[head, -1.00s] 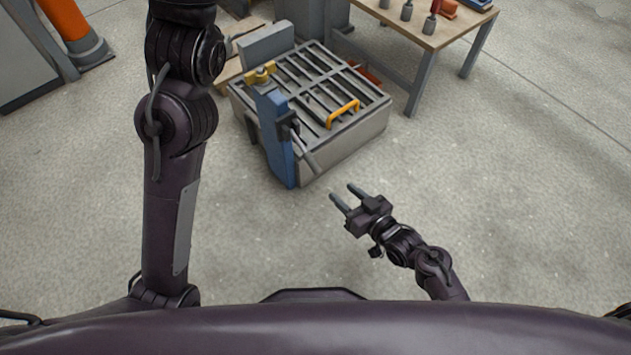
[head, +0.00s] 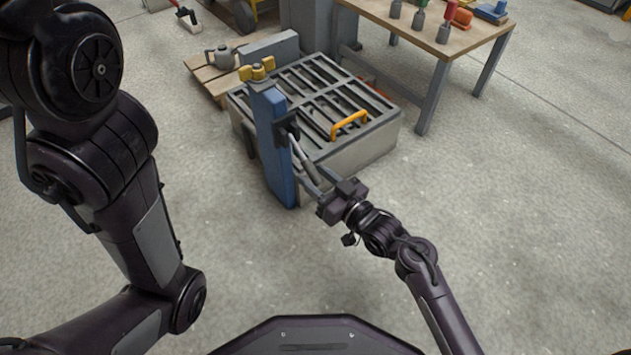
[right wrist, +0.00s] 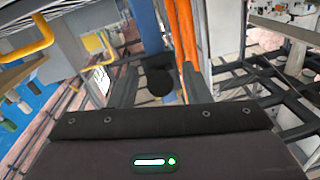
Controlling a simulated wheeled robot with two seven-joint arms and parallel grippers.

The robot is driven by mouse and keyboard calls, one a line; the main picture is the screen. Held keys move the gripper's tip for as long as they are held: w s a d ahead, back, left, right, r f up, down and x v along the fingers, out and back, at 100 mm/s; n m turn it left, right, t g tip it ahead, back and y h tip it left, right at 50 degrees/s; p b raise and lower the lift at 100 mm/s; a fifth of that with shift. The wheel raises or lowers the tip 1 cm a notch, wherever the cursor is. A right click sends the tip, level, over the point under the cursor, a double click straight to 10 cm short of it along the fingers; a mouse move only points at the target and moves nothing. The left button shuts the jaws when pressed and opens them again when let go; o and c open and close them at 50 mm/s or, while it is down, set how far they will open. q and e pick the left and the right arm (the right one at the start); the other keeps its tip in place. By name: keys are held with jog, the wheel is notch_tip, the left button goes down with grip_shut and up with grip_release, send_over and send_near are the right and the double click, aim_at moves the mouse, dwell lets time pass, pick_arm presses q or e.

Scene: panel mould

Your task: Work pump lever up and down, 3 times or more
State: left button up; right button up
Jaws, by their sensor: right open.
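The pump lever (head: 301,153) is a thin grey bar. It slopes down and toward me from a dark bracket (head: 287,127) on the blue post (head: 270,140) at the front corner of the panel mould (head: 345,150). My right gripper (head: 314,177) is open at the lever's lower end, its fingers pointing toward the post. In the right wrist view a dark rounded end, seemingly the lever's (right wrist: 160,80), shows between the fingers. Whether they touch it I cannot tell. My left arm stands at the left of the head view, and its gripper is out of sight.
The mould has a slatted top with a yellow handle (head: 349,123). A wooden table (head: 440,38) with tools stands behind right. The floor in front is clear.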

jog(key=shift+w+a, duration=0.15)
jog(key=shift+c, duration=0.2)
grip_shut()
